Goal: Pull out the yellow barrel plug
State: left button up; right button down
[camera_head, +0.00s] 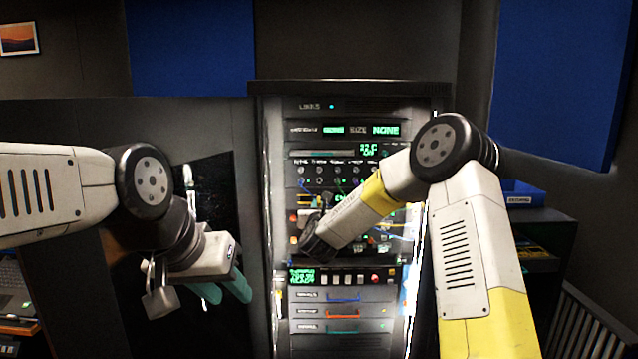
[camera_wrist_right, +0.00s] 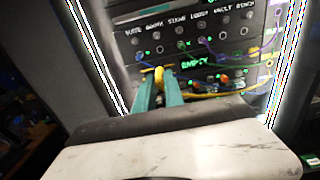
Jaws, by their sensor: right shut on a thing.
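The yellow barrel plug (camera_wrist_right: 159,75) shows in the right wrist view between the teal fingertips of my right gripper (camera_wrist_right: 158,84), which is shut on it in front of the rack's panel. The rest of the plug and its socket are hidden or too small to make out. In the head view my right wrist covers this part of the panel. My left gripper (camera_head: 224,291) hangs left of the rack in the head view, its two teal fingers apart and nothing seen between them.
The equipment rack (camera_head: 350,88) has rows of jacks, coloured cables and lit displays. A yellow cable (camera_wrist_right: 225,95) runs right of my right gripper. Drawers with coloured handles (camera_head: 342,313) are below. A shelf with a blue bin (camera_head: 522,194) stands at the right.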

jog(key=w, duration=1.2)
